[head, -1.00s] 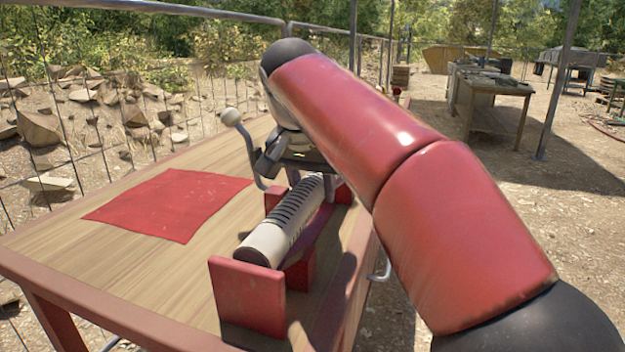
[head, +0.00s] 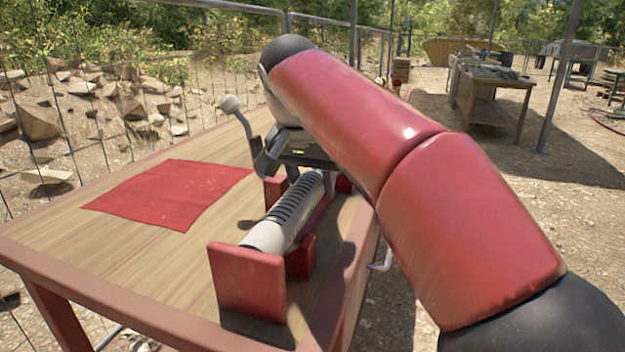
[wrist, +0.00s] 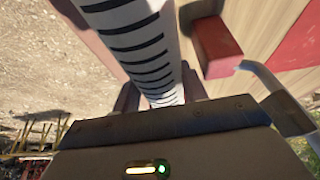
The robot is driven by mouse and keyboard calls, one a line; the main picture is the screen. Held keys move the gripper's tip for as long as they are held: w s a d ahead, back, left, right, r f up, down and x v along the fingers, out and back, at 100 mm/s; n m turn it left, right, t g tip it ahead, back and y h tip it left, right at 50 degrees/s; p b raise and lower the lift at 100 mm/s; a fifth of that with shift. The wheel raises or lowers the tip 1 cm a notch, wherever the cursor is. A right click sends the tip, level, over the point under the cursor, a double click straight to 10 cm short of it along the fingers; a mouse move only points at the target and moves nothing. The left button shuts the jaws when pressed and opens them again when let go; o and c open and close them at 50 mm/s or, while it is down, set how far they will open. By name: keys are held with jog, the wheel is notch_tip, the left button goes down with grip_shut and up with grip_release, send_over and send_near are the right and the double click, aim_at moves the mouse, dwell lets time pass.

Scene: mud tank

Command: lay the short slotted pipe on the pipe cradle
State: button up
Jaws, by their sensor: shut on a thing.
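The short slotted pipe (head: 287,218) is pale grey with dark slots along its upper side. My gripper (head: 305,176) is shut on it near its far part; the wrist view also shows the pipe (wrist: 140,48) running between the fingers (wrist: 160,92). The red pipe cradle (head: 247,283) has an upright plate at the near end and a red part at the far end. The pipe lies lengthwise between these, its near end low behind the near plate. I cannot tell whether it touches the supports beneath. My arm hides part of the far end.
The cradle stands near the right edge of a wooden table (head: 130,255) with a red rim. A flat red mat (head: 170,193) lies to the left, with bare wood around it. A wire fence runs behind the table. Another table (head: 492,92) stands farther back.

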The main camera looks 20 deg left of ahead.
jog(key=shift+f, duration=0.4)
dwell(0.4)
jog(key=o, duration=1.3)
